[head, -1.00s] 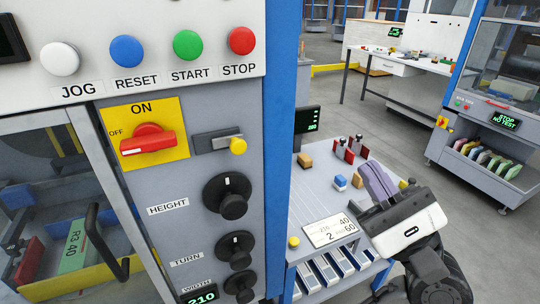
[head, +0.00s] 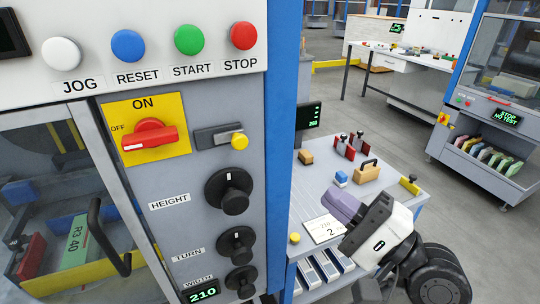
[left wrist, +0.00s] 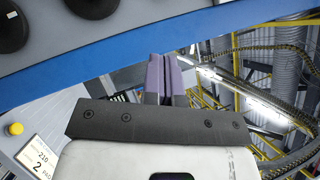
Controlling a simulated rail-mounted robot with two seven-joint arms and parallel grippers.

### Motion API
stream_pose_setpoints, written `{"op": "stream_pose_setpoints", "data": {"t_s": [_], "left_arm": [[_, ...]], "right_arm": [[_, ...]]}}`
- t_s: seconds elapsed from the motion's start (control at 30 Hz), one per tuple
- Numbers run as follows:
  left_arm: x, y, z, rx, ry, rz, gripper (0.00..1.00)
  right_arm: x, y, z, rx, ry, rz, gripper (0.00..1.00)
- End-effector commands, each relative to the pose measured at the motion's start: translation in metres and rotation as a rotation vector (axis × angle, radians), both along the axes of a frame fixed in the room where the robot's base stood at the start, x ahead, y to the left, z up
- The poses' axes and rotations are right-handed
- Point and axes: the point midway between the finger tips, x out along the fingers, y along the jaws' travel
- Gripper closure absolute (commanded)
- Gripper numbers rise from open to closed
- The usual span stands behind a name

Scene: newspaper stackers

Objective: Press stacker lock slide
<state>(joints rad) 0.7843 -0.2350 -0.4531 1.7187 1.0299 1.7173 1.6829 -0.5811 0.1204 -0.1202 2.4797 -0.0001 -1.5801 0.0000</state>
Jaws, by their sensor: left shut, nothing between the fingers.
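The lock slide (head: 218,137) is a dark grey bar with a yellow knob (head: 240,141) at its right end. It sits on the grey stacker panel, right of the red ON/OFF switch (head: 149,136). My left gripper (head: 332,199) has purple fingers pressed together with nothing between them. It is in front of the side table, right of the blue post and well below and right of the slide, not touching it. The left wrist view shows the shut fingers (left wrist: 166,72) near the blue post. The slide is not in that view. My right gripper is not in view.
JOG, RESET, START and STOP (head: 243,36) buttons line the panel above the slide, and black knobs (head: 235,196) stick out below. The blue post (head: 285,130) stands between panel and gripper. The side table (head: 312,192) holds small blocks and red clamps.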

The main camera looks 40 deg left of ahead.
Motion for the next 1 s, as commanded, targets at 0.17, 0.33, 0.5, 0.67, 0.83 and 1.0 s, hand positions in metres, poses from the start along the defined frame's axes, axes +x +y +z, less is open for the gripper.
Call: {"op": "stream_pose_setpoints", "data": {"t_s": [0.17,0.33,0.5,0.67,0.83,1.0], "left_arm": [[-0.001,0.012,0.003,0.000,-0.002,0.003,1.00],[-0.003,0.039,0.012,0.001,-0.003,0.003,1.00],[-0.005,0.070,0.022,0.002,-0.003,0.003,1.00],[-0.007,0.096,0.031,0.001,-0.002,0.002,1.00],[-0.023,0.107,0.040,0.000,-0.002,0.000,1.00],[-0.032,0.114,0.046,0.000,0.000,0.001,1.00]], "right_arm": [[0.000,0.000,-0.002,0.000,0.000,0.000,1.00],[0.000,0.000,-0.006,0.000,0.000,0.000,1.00],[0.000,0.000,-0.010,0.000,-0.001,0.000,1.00],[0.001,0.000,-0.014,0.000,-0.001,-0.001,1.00],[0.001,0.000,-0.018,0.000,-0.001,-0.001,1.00],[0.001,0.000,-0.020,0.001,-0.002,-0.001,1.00]]}}
